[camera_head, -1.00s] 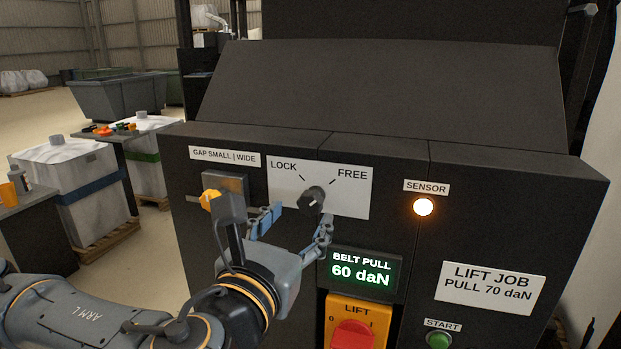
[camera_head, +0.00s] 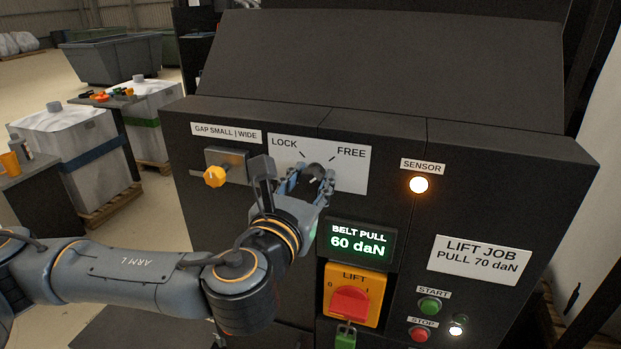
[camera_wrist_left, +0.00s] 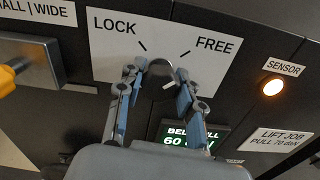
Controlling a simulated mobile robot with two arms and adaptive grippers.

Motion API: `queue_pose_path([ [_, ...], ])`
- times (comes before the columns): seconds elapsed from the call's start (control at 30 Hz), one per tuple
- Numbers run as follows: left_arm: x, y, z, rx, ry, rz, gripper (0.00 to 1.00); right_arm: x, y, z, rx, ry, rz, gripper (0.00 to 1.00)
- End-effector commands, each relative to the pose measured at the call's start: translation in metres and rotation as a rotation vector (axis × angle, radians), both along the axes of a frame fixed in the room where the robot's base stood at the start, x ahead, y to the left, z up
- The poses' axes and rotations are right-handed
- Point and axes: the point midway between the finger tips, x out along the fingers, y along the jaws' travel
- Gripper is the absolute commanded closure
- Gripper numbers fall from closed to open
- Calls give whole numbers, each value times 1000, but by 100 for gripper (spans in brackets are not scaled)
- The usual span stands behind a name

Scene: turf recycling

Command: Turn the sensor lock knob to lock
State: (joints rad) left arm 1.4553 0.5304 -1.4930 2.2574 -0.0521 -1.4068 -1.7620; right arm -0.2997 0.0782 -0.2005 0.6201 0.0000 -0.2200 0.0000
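The dark round sensor lock knob (camera_head: 315,173) sits on a white plate (camera_head: 352,181) marked LOCK at left and FREE at right. It also shows in the wrist view (camera_wrist_left: 161,72), partly covered by the fingers. Its pale mark slants roughly in line with the FREE tick; which end points is hard to tell. My left gripper (camera_head: 310,180) is at the knob, one finger on each side. In the wrist view its fingertips (camera_wrist_left: 161,78) appear closed against the knob's sides. My right gripper is in neither view.
Left of the plate is an orange gap knob (camera_head: 215,176). A lit sensor lamp (camera_head: 418,184) is at right. Below are the belt pull display (camera_head: 359,243) reading 60 daN, the red lift switch (camera_head: 350,302), and the start (camera_head: 430,305) and stop (camera_head: 419,334) buttons.

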Motion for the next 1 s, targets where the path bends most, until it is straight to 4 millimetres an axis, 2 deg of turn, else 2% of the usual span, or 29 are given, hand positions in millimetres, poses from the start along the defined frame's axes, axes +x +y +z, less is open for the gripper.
queue_pose_path([
  [0.03,0,0,0,0,0,0,81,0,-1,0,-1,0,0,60],
  [0.1,0,0,0,0,0,0,95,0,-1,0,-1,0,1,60],
  [0.13,0,0,0,0,0,0,97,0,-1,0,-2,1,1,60],
  [0.57,0,0,-2,-87,28,0,97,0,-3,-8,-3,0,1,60],
  [1.0,0,0,-3,-442,144,0,97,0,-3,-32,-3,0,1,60],
])
